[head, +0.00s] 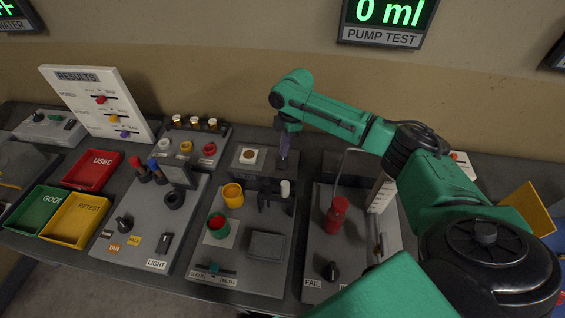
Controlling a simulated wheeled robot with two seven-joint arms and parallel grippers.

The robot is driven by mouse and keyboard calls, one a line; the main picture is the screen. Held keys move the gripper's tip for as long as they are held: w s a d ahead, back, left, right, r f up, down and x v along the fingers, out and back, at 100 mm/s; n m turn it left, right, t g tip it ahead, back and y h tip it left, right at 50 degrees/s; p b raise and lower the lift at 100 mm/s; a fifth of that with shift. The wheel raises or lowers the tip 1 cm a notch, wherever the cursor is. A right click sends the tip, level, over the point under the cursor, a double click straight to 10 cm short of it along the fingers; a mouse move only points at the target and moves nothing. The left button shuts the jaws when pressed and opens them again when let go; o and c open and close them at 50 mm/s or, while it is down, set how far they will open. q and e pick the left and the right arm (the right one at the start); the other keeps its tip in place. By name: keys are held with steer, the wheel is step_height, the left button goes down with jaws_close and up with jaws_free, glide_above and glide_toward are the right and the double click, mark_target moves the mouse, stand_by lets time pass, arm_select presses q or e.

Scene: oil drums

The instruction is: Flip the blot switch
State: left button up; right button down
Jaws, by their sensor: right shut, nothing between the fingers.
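No switch with a readable "blot" label shows. A white pad with a brown spot (248,155) sits on a grey block at the back of the middle panel. A slider switch (215,268) with a teal part stands at that panel's front edge, between labels that seem to read "CLEAN" and "METAL". Its exact setting is too small to tell. My right gripper (284,160) is shut and empty, pointing down just right of the brown-spot pad, over the back of the middle panel. Whether its tips touch anything is unclear. My left gripper is out of view.
The RESULTS board (98,103) with several small sliders stands back left. Red (92,170), green (38,208) and yellow (75,220) trays lie at left. The middle panel holds yellow (232,195) and red-filled green (218,226) cups. A red bottle (336,214) stands right.

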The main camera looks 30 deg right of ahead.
steer(key=shift+f+b, duration=0.4)
steer(key=shift+f, duration=0.55)
stand_by(0.9)
steer(key=shift+r, duration=0.1)
step_height(320, 180, up, 7)
steer(key=p, duration=0.8)
steer(key=shift+r, duration=0.1)
